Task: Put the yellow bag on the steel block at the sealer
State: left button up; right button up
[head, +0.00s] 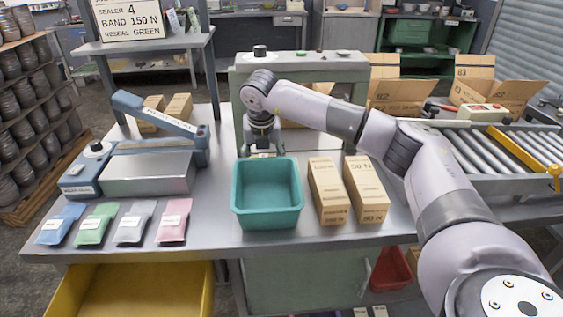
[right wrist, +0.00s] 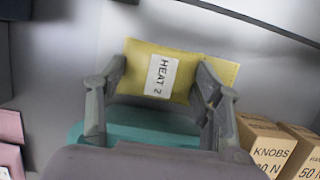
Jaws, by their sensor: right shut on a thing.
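The yellow bag (right wrist: 136,66), with a white label reading HEAT 2, is between the fingers of my right gripper (right wrist: 160,78) in the right wrist view. The gripper is shut on it. In the head view my right gripper (head: 263,150) points down at the back rim of the teal bin (head: 267,218); the bag is not clearly visible there. The steel block (head: 148,175) sits at the front of the blue-grey sealer (head: 85,180), left of the bin, and its top is bare. The sealer's arm (head: 150,112) is raised. My left gripper is not in view.
Blue (head: 61,223), green (head: 96,224), grey (head: 134,222) and pink (head: 173,220) bags lie in front of the sealer. Two cartons (head: 328,192) (head: 366,190) stand right of the bin. A green frame (head: 240,82) stands behind the gripper.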

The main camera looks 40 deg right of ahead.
jog(key=shift+s+d, duration=0.5)
jog(key=shift+d, duration=0.3)
jog(key=shift+s+d+f+b, duration=0.35)
jog(key=shift+s+d, duration=0.05)
jog(key=shift+d, duration=0.25)
jog(key=shift+s+d+f+b, duration=0.3)
jog(key=shift+s+d, duration=0.1)
jog(key=shift+d, duration=0.2)
jog(key=shift+w+a+f, duration=0.1)
jog(key=shift+a, duration=0.05)
jog(key=o, duration=1.2)
